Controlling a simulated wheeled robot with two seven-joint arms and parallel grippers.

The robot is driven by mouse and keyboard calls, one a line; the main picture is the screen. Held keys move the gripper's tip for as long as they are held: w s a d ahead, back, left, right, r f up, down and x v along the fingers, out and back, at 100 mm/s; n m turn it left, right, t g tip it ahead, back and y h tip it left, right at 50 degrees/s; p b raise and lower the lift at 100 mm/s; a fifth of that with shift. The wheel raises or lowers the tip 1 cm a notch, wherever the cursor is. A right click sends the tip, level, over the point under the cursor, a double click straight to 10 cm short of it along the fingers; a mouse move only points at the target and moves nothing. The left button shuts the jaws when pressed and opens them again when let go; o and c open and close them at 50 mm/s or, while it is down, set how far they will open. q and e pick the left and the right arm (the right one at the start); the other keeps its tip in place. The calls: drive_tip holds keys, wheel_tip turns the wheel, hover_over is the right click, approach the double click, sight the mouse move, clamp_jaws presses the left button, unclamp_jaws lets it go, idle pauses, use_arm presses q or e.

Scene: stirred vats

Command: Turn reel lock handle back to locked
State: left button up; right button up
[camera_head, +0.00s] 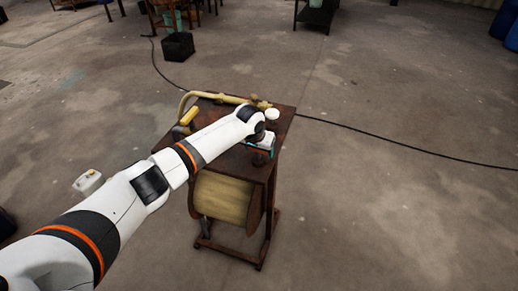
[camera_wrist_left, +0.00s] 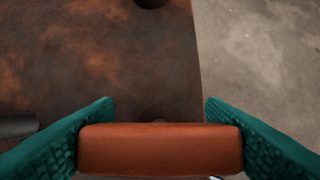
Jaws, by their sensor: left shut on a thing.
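A rusty brown stand (camera_head: 284,118) with a reel of tan material (camera_head: 222,197) stands on the floor. My left arm reaches from the lower left across its top, and the left gripper (camera_head: 262,144) is at the right side of the top. In the left wrist view, the green fingers are shut on an orange-brown bar, which looks like the reel lock handle (camera_wrist_left: 160,150). The bar lies crosswise between both fingers, over the rusty top (camera_wrist_left: 110,60). My arm and wrist hide most of the handle in the head view. My right gripper is not in view.
A cream curved pipe (camera_head: 215,96) and a yellow grip (camera_head: 189,116) are on the stand's far and left sides. A dark cable (camera_head: 400,145) runs over the floor. A black bin (camera_head: 178,46) stands behind. The floor on the right is mostly clear.

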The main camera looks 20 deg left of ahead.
use_arm(q)
drive_tip(key=shift+d+m+h, duration=0.1)
drive_tip(key=shift+m+h, duration=0.3)
drive_tip(key=shift+m, duration=0.6)
drive_tip(key=shift+f+m+g+h, duration=0.1)
drive_tip(key=shift+m+g+h, duration=0.2)
drive_tip(key=shift+m, duration=0.5)
drive_tip(key=m+h+b, duration=0.1)
drive_tip(key=m, duration=0.2)
drive_tip(key=shift+d+f+m+g+b, duration=0.1)
drive_tip(key=shift+d+m+g+b, duration=0.05)
drive_tip(key=shift+m+g+b, duration=0.2)
drive_tip(key=shift+s+m+g+h+b, duration=0.1)
drive_tip(key=shift+m+g+h+b, duration=0.25)
drive_tip(key=shift+m+b, duration=0.4)
drive_tip(key=m+g+b, duration=0.1)
drive_tip(key=m+b, duration=0.2)
drive_tip(key=m+h+b, duration=0.1)
drive_tip(key=m+b, duration=0.1)
drive_tip(key=m, duration=0.1)
drive_tip(key=shift+s+d+g+b, duration=0.1)
drive_tip(key=shift+s+g+b, duration=0.05)
drive_tip(key=shift+g+b, duration=0.25)
drive_tip(key=shift+s+m+g+b, duration=0.1)
drive_tip(key=shift+m+g+b, duration=0.4)
drive_tip(key=shift+m+b, duration=0.75)
